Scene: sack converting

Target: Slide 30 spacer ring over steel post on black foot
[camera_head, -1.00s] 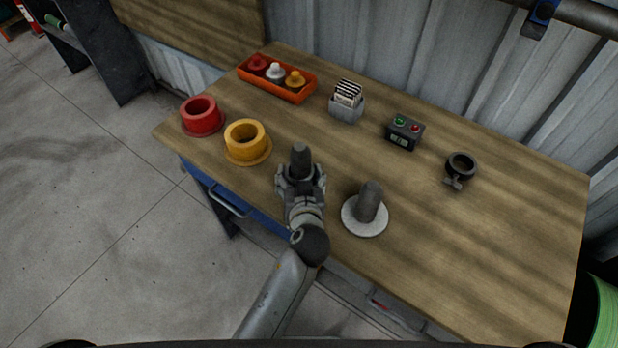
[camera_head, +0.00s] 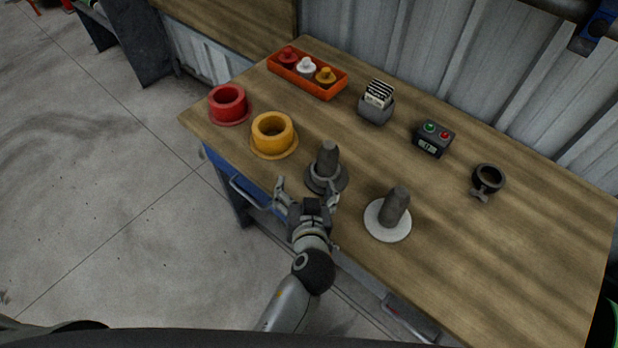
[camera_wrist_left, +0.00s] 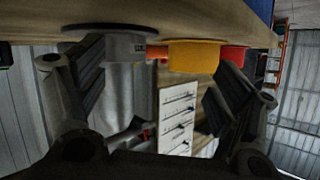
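A dark steel post (camera_head: 328,157) stands upright near the table's front edge. A grey spacer ring (camera_head: 324,181) sits around its base on the black foot (camera_head: 344,186). In the left wrist view the ring (camera_wrist_left: 127,45) shows a small printed mark, with the dark foot (camera_wrist_left: 88,27) against it; the picture is upside down. My left gripper (camera_head: 306,188) is open and empty, just in front of the ring, its fingers spread apart. Its fingers also show apart in the left wrist view (camera_wrist_left: 158,85). My right gripper is not in view.
A similar post (camera_head: 396,205) on a white foot stands to the right. A yellow flanged ring (camera_head: 272,145) and a red one (camera_head: 228,118) stand to the left. Behind are an orange tray (camera_head: 322,93), a card holder (camera_head: 376,110), a button box (camera_head: 433,138) and a black clamp (camera_head: 487,182).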

